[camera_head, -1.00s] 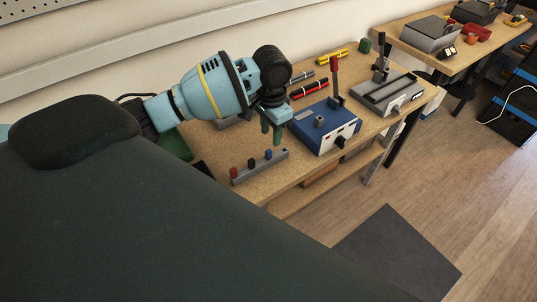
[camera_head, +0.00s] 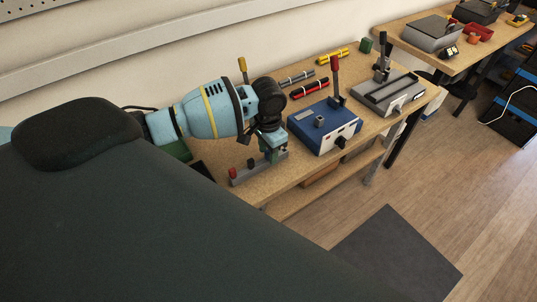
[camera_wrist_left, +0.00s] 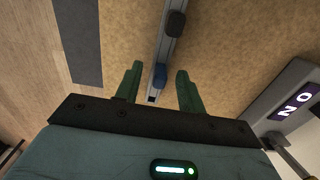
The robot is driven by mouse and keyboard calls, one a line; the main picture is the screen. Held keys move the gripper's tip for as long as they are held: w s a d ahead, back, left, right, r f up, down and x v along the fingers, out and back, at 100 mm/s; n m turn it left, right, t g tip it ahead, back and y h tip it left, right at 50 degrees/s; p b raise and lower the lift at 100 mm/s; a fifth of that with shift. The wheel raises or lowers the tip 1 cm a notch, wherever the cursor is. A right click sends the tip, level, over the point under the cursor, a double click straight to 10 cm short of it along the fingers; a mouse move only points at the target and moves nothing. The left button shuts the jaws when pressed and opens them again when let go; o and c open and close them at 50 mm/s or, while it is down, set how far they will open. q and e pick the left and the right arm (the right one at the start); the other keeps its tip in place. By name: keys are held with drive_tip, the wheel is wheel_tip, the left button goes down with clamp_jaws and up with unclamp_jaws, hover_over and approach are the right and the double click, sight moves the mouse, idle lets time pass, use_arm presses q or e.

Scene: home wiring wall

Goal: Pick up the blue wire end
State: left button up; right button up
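The blue wire end (camera_wrist_left: 160,76) stands in a grey holder rail (camera_wrist_left: 176,52) on the workbench. In the left wrist view it lies between the two green fingers of my left gripper (camera_wrist_left: 158,76), with a gap on each side. The gripper is open and holds nothing. In the head view my left gripper (camera_head: 271,156) is low over the right end of the rail (camera_head: 246,178) and hides the blue wire end. A red wire end (camera_head: 232,173) and a black one (camera_head: 250,163) stand further left on the rail. My right gripper is out of view.
A blue box (camera_head: 325,128) with a red-handled lever stands right of the rail. A grey device (camera_head: 387,95) is beyond it. A second bench (camera_head: 400,32) is at the far right.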

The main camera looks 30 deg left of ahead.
use_arm(q)
clamp_jaws()
drive_tip(key=shift+r, duration=0.15)
